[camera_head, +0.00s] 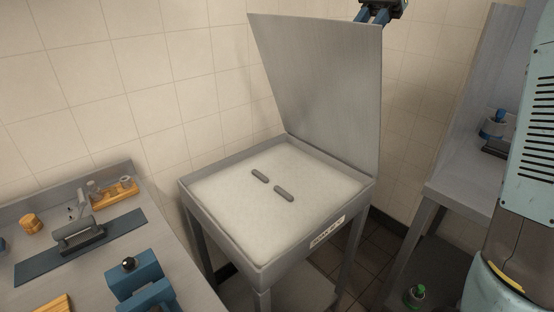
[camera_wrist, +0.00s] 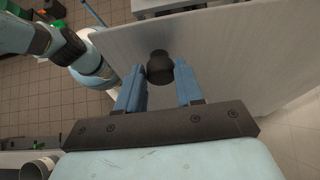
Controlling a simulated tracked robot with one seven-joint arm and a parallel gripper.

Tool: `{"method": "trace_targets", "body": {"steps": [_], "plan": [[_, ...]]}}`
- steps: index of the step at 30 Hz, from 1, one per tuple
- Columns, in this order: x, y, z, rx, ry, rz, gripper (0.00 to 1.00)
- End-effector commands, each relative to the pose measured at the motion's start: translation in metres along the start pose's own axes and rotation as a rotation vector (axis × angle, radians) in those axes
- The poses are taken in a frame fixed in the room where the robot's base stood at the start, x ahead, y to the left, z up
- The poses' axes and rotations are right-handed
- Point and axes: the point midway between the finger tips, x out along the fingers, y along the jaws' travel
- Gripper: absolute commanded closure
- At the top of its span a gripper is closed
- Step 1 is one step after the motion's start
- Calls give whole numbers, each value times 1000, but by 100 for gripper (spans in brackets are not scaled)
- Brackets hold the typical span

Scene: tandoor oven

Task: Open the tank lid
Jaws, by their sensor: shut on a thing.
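The tank (camera_head: 225,245) is a grey metal box on legs with a label on its front wall. Its flat grey lid (camera_head: 325,85) stands raised and nearly upright, and the tank's top is uncovered. A pale surface fills the tank, with two dark grey bars (camera_head: 284,193) lying on it. In the wrist view a dark round knob (camera_wrist: 160,66) is on the lid's face. The blue fingers of my gripper (camera_wrist: 160,78) are on either side of the knob, shut on it. In the head view, my gripper (camera_head: 374,16) shows at the lid's top right edge, its fingertips hidden behind the lid.
A bench at the left holds a blue mat (camera_head: 120,231), a press-like tool (camera_head: 80,235), wooden pieces and a blue fixture (camera_head: 140,285). A counter (camera_head: 460,185) stands at the right, with a green-capped bottle (camera_head: 416,294) low down. A tiled wall is close behind the tank.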

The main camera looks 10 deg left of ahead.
Motion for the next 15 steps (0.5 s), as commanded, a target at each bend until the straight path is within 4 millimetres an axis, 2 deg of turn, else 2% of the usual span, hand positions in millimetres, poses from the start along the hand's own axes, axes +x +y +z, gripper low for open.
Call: {"method": "trace_targets", "body": {"steps": [8, 15], "plan": [[-1, 0, 1, -2, 0, -1, 81], [-13, -1, -8, -1, -1, -1, 81]]}}
